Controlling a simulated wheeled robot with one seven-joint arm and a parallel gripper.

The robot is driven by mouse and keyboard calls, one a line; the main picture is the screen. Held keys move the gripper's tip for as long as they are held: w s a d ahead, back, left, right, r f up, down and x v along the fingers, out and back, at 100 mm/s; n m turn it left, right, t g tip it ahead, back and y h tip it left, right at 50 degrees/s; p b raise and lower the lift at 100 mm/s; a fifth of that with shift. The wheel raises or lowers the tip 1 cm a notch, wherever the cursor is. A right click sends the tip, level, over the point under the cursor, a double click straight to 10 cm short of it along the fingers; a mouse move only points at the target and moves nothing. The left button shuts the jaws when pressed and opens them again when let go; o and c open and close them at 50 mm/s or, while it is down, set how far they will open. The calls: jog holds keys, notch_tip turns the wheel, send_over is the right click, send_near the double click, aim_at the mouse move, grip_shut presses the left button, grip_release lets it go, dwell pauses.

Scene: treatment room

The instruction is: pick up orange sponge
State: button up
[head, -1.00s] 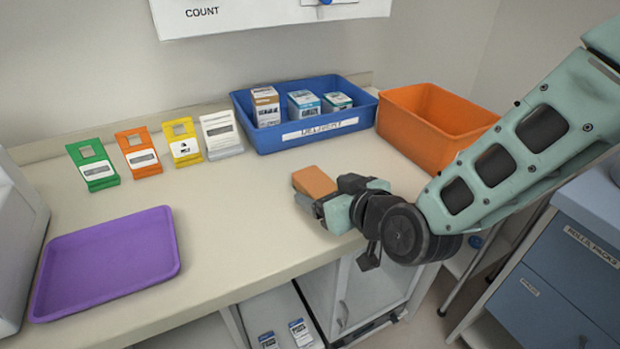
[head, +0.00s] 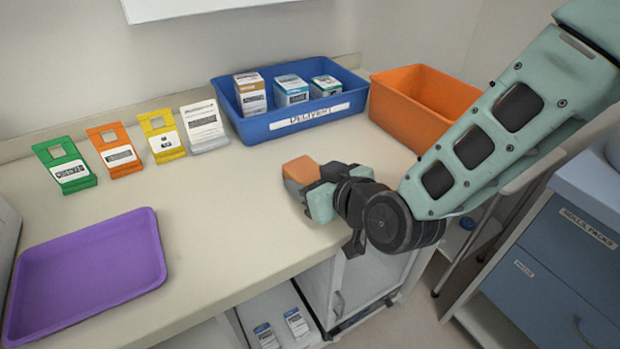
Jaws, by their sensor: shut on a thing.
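The orange sponge (head: 301,171) is a small block in the middle right of the head view, over the counter near its front edge. My gripper (head: 308,185) reaches in from the right and is shut on the sponge. The gripper hides the sponge's near right part. I cannot tell whether the sponge touches the counter or is just above it.
A purple tray (head: 158,255) lies at the left. Several colored card holders (head: 162,137) stand at the back. A blue delivery bin (head: 262,131) with boxes and an orange bin (head: 405,117) stand behind my gripper. The middle of the counter (head: 225,205) is clear.

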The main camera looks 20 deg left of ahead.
aim_at(311, 176)
notch_tip(311, 176, up, 10)
jog(key=shift+f, duration=0.1)
jog(key=o, duration=0.4)
jog(key=c, duration=0.4)
